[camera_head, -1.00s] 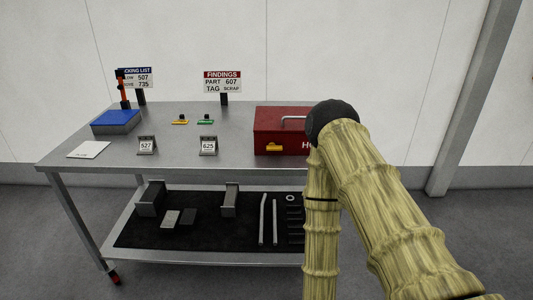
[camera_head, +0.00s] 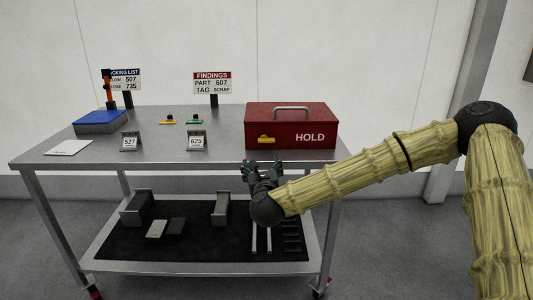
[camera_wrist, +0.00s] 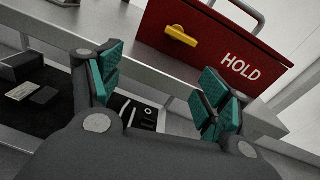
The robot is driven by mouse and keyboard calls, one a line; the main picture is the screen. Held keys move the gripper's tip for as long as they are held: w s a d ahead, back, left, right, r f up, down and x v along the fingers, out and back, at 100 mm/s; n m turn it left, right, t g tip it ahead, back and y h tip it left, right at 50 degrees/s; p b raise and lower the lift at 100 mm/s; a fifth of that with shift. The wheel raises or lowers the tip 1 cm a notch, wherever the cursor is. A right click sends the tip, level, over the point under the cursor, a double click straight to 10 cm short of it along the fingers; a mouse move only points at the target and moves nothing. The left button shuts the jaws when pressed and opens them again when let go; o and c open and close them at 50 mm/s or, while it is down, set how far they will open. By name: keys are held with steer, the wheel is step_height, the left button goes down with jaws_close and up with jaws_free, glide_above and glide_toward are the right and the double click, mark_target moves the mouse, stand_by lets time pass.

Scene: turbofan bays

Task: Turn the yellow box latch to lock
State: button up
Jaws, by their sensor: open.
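The yellow latch (camera_head: 266,139) is on the front face of the red HOLD box (camera_head: 310,125), at its left side. Its handle lies about horizontal in the head view. In the wrist view the latch (camera_wrist: 181,36) shows above and between my fingers. My gripper (camera_head: 262,165) is open and empty, just in front of the table edge and below the latch, apart from it. In the wrist view its teal-padded fingers (camera_wrist: 160,85) are spread wide. The box lid is closed, with a grey handle (camera_head: 292,109) on top.
The metal table (camera_head: 170,158) has a front edge close to my gripper. Number stands (camera_head: 196,141), a blue-topped box (camera_head: 100,121) and yellow and green tags stand left of the red box. A lower shelf (camera_head: 200,268) holds grey blocks and bars.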

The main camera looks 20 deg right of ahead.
mark_target(267, 141)
steer(key=w+d+r, duration=0.1)
steer(key=w, duration=0.2)
steer(key=w+d+r+m, duration=0.1)
steer(key=w+d, duration=0.1)
steer(key=w, duration=0.2)
steer(key=w+d+r+m+h, duration=0.1)
steer(key=w+d, duration=0.1)
steer(key=w, duration=0.2)
steer(key=shift+d, duration=0.1)
steer(key=shift+c, duration=0.2)
steer(key=c, duration=1)
